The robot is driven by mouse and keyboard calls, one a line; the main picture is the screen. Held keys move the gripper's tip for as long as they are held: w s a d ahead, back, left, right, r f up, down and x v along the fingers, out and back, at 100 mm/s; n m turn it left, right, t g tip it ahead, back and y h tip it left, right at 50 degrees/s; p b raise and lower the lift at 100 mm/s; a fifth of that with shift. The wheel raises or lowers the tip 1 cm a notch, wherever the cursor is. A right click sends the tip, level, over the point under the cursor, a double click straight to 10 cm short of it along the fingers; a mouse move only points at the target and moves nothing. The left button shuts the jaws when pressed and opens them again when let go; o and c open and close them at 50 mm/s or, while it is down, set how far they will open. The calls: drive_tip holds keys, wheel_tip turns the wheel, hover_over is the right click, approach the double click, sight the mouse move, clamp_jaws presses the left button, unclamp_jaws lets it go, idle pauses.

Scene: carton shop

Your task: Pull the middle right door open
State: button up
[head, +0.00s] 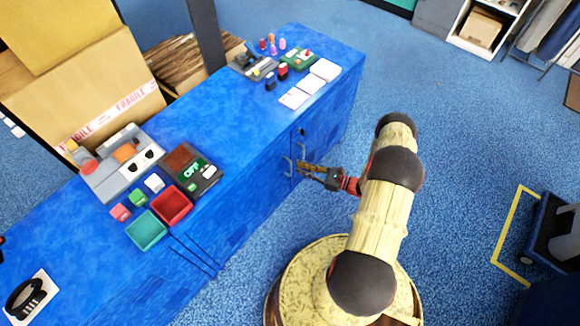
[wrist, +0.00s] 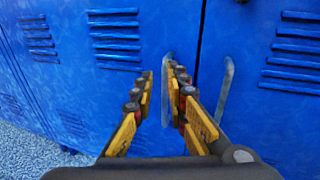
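The blue cabinet front (head: 262,192) has upright metal handles either side of a door seam. The door (wrist: 110,75) left of the seam is shut, flush with its neighbour, and its handle (wrist: 166,105) stands near its right edge. A second handle (wrist: 228,85) is on the door (wrist: 270,120) right of the seam. My gripper (wrist: 163,78) is open, its yellow-and-black fingers pointing at the left handle, which shows between them, nearer the right finger. Contact cannot be told. In the head view my gripper (head: 300,166) is close to the cabinet front, beside the handles (head: 288,166).
The cabinet top carries red and teal trays (head: 147,230), a grey machine (head: 122,163), white cards (head: 325,69) and small bottles (head: 272,45). Cartons (head: 85,85) stand behind. The blue carpet (head: 440,170) is clear right of my arm; a cart (head: 555,230) stands at far right.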

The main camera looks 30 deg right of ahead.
sight(290, 166)
drive_tip(key=shift+m+t+h, duration=0.6)
drive_tip(key=shift+m+h, duration=0.2)
drive_tip(key=w+a+f, duration=0.1)
drive_tip(key=w+a+f+b, duration=0.1)
drive_tip(key=w, duration=0.1)
drive_tip(key=w+a+f+b, duration=0.1)
drive_tip(key=w, duration=0.1)
drive_tip(key=shift+w, duration=0.25)
drive_tip(key=c, duration=0.4)
drive_tip(key=shift+s, duration=0.15)
